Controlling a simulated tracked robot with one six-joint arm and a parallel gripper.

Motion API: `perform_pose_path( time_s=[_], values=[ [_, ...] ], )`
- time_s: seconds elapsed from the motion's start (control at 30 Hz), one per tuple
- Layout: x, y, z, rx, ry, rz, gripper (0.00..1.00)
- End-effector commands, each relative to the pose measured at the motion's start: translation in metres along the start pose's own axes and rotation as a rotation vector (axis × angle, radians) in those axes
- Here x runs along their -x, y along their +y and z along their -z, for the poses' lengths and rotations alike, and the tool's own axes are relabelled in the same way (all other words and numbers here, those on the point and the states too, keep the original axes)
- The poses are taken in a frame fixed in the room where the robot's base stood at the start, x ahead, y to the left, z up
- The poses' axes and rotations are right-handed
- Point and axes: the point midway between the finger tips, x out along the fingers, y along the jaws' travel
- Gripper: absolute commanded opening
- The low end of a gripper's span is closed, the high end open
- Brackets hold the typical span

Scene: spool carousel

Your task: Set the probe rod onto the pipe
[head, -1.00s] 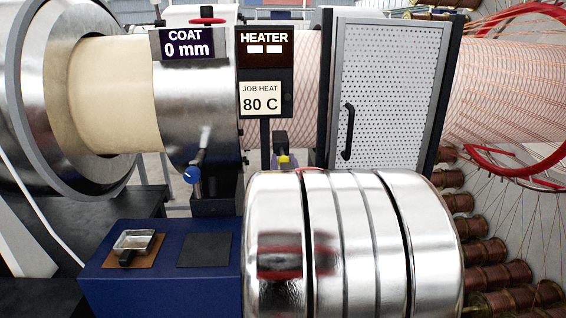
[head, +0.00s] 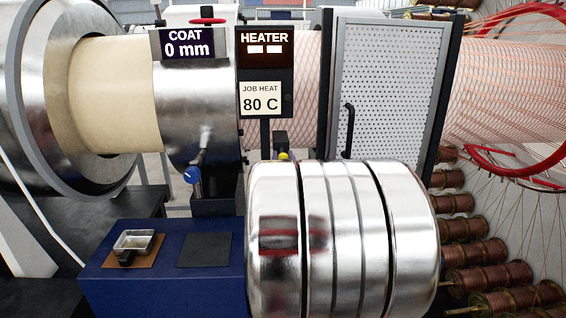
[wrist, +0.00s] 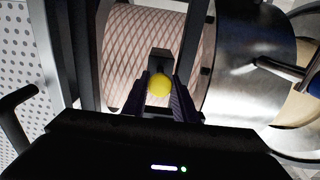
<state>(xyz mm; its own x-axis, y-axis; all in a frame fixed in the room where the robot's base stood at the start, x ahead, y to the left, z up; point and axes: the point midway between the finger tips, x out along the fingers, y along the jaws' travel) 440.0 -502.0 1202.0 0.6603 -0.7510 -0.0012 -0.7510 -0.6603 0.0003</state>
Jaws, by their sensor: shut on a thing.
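The probe rod (wrist: 160,84) shows in the wrist view as a round yellow end between the fingers of my gripper (wrist: 160,92), which is shut on it. Its yellow end also shows in the head view (head: 284,156), just above my shiny arm. A dark block (wrist: 160,60) is directly beyond the yellow end; I cannot tell whether it belongs to the rod. The pipe (wrist: 125,55), pale with a crisscross of reddish threads, lies behind the fingers. It also shows in the head view (head: 307,90). Contact between rod and pipe is hidden.
The heater post (head: 265,60) and a perforated door (head: 385,85) flank the exposed pipe. The metal coating ring (head: 200,110) stands left. A blue bench (head: 150,290) carries a small metal tray (head: 135,243) and a dark pad (head: 205,250). Copper spools (head: 500,275) crowd the right.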

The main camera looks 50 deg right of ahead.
Motion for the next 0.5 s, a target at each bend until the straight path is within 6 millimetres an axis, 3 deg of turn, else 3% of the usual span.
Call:
perform_pose_path(
  time_s=[0.4,0.43,0.5],
  values=[
    [-0.0086,0.0008,0.0008,0.000,0.002,-0.001,0.00],
    [-0.0085,0.0008,0.0008,0.000,0.002,-0.001,0.28],
    [-0.0085,0.0009,0.0007,0.000,0.002,-0.001,0.33]
  ],
)
